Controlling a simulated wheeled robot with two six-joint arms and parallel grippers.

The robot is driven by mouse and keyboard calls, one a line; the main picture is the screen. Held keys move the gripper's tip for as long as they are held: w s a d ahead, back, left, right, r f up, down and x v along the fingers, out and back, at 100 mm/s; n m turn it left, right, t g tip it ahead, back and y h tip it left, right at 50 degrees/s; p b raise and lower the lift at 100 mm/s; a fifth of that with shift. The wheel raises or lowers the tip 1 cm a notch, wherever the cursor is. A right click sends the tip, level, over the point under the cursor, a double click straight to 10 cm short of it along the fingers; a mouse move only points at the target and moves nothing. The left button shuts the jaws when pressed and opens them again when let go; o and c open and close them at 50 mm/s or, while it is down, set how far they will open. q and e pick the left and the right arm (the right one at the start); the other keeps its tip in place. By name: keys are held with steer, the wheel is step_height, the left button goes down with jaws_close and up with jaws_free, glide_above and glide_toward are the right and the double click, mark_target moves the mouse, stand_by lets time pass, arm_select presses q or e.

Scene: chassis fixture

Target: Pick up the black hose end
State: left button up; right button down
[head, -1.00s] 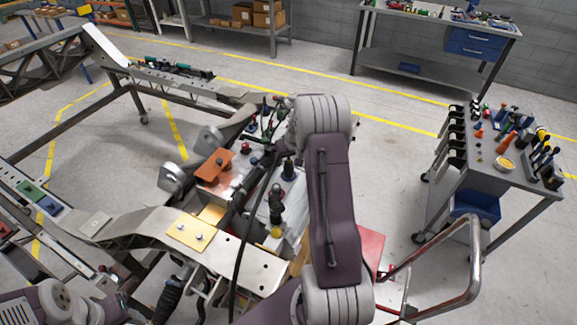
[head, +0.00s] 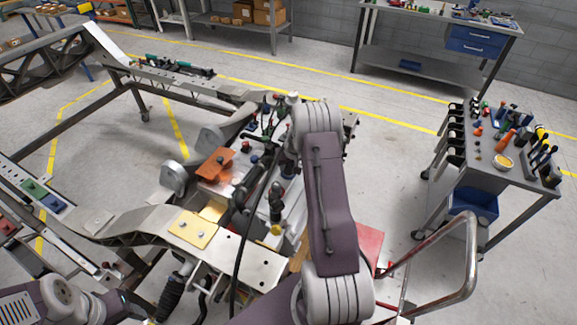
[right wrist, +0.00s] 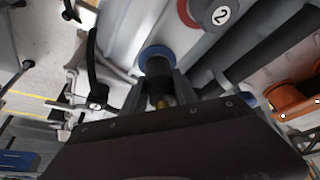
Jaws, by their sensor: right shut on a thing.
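In the right wrist view, my right gripper (right wrist: 159,92) is shut on a short black cylindrical hose end (right wrist: 158,68). A finger lies on each side of it, and a brass-coloured tip shows toward the palm. The hose end's far side meets a blue ring (right wrist: 157,51) on a grey surface; I cannot tell whether it is seated in it. In the head view, my right arm reaches over the chassis unit and hides most of the gripper and the hose end. My left arm shows at the lower left, its gripper out of frame.
A red ring marked "2" (right wrist: 221,13) is close to the gripper, with an orange part (right wrist: 292,99) at the right. The chassis frame has a yellow plate (head: 193,229) and an orange block (head: 217,164).

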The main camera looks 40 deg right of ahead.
steer(key=r, duration=0.2)
steer(key=d+r+b, duration=0.1)
steer(key=r, duration=0.1)
steer(key=shift+r, duration=0.15)
steer(key=s+d+r+b, duration=0.1)
steer(key=d+r, duration=0.5)
steer(key=d, duration=0.4)
steer(key=shift+s+d+r, duration=0.3)
steer(key=shift+r, duration=0.1)
